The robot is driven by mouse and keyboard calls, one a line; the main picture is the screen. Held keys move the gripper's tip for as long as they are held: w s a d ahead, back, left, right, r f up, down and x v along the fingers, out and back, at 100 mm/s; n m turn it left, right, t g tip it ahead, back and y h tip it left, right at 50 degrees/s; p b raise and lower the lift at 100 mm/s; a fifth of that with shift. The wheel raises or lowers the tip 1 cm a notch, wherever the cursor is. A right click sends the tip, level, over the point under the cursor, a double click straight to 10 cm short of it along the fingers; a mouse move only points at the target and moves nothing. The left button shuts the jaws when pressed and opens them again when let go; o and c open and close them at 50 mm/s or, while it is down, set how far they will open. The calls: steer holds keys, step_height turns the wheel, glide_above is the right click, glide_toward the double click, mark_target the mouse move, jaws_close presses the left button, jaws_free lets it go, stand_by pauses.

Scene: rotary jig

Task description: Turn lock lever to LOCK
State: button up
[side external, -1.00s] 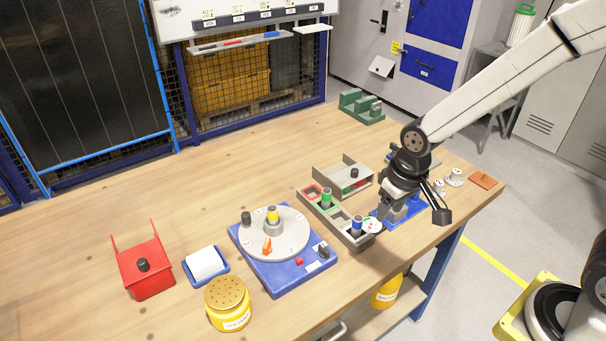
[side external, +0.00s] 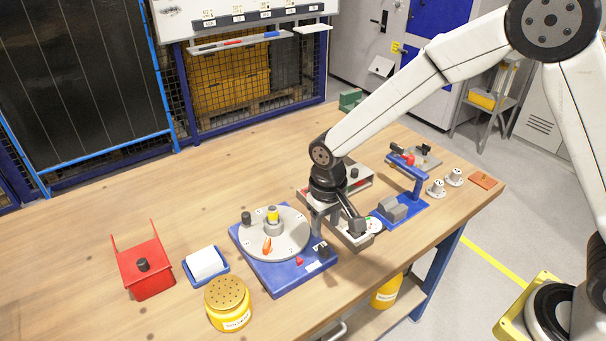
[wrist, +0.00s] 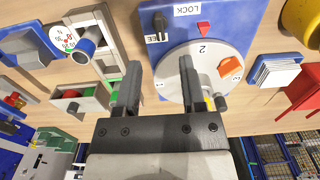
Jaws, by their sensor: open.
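The black lock lever (wrist: 160,22) sits at the base's corner in the wrist view, beside the LOCK label (wrist: 187,9) and a partly hidden label ending in "EE" (wrist: 157,38). My gripper (wrist: 160,66) is open and empty, its fingers pointing toward the jig, the right finger over the disc.
A blue stand (side external: 412,207) is at right. A red box (side external: 148,280), a white block in a blue dish (side external: 205,264) and a yellow jar (side external: 228,303) are at left. The back left table is clear.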

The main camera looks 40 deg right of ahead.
mark_target(324, 248)
steer(key=shift+f, duration=3.7)
steer(key=shift+c, duration=0.2)
jaws_close()
